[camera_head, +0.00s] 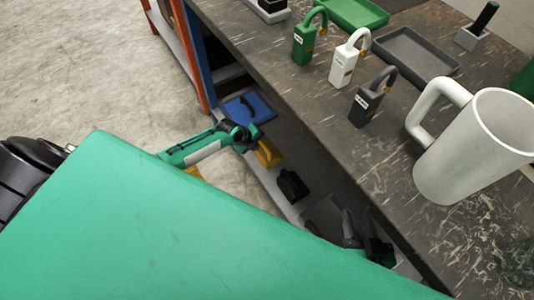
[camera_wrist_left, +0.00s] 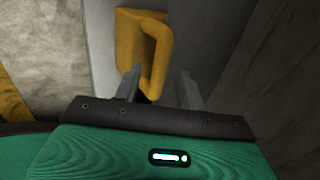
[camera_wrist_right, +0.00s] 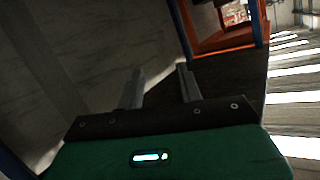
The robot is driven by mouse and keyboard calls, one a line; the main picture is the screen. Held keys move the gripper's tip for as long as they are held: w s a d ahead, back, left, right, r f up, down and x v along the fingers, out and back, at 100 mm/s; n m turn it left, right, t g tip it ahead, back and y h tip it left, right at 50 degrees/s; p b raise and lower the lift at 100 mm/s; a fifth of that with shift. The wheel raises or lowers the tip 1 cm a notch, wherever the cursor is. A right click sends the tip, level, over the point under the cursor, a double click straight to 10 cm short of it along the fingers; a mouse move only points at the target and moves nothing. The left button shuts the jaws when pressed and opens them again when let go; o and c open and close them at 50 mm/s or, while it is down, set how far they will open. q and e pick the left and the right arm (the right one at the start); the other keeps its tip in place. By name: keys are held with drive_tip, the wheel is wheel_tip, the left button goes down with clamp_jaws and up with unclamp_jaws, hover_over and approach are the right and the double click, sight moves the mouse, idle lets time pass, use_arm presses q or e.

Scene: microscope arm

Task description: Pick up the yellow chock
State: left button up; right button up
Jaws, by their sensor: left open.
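The yellow chock (camera_head: 268,155) sits on the grey shelf below the workbench top, between a blue chock and a black one. In the left wrist view the chock (camera_wrist_left: 130,40) shows its block and raised loop handle. My left gripper (camera_wrist_left: 160,70) is open, with its fingers reaching toward the handle, which appears between them. Contact cannot be made out. In the head view the left gripper (camera_head: 250,138) is right beside the yellow chock and partly covers it. My right gripper (camera_wrist_right: 160,70) is open and empty in the right wrist view.
The blue chock (camera_head: 248,107) and black chock (camera_head: 292,187) flank it on the shelf. The bench edge overhangs to the right. On the bench stand green (camera_head: 304,45), white (camera_head: 343,65) and dark (camera_head: 366,106) padlocks, trays and a large white mug (camera_head: 468,155).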

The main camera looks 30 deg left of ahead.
sight(263, 145)
use_arm(q)
drive_tip(key=x, duration=0.3)
drive_tip(key=shift+s+d+b, duration=0.1)
drive_tip(key=shift+d+b, duration=0.15)
drive_tip(key=shift+b, duration=0.15)
drive_tip(key=shift+f, duration=0.15)
clamp_jaws()
use_arm(e)
drive_tip(key=w+r+t, duration=0.1)
drive_tip(key=r+t, duration=0.1)
drive_tip(key=w+d+r, duration=0.1)
drive_tip(key=r, duration=0.1)
drive_tip(key=shift+w+r+t, duration=0.1)
drive_tip(key=shift+w+t, duration=0.2)
drive_tip(key=shift+t, duration=0.1)
idle(0.4)
